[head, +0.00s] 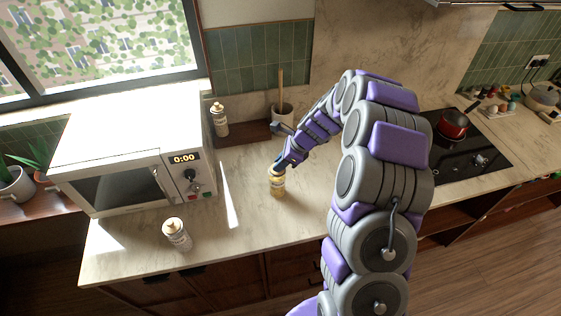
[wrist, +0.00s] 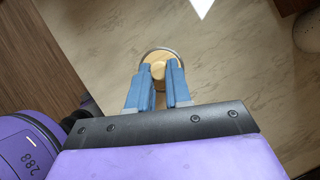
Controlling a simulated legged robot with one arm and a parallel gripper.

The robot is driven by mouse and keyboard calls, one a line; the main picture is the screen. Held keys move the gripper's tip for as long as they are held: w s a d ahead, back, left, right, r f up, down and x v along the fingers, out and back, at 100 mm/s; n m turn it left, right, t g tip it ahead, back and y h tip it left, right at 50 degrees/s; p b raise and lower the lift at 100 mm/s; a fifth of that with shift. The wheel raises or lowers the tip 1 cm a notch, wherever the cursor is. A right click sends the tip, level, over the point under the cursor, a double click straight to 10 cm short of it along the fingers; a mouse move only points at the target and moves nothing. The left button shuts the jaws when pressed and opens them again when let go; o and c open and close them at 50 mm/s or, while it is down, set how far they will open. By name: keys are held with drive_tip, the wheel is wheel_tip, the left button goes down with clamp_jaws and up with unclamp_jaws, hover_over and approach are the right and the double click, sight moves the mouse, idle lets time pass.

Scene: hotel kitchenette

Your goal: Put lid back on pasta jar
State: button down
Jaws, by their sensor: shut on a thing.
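The pasta jar (head: 277,187) stands upright on the marble counter, with yellowish contents and a pale label. My gripper (head: 281,167) is directly over its mouth, pointing down. In the wrist view, the blue fingers of my gripper (wrist: 158,88) are shut on the knob of a round, light wooden lid (wrist: 160,57). A thin rim shows around the lid. The lid lines up with the jar's mouth, but I cannot tell whether it is seated or slightly above. The fingers hide the lid's near side.
A white microwave (head: 135,150) stands at the left. A utensil pot (head: 283,112) stands behind the jar. A red pot (head: 453,124) sits on the black cooktop (head: 470,155). Counter right of the jar is clear.

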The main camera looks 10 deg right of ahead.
drive_tip(key=shift+c, duration=2.4)
unclamp_jaws()
wheel_tip(320, 180, up, 7)
drive_tip(key=p, duration=0.6)
clamp_jaws()
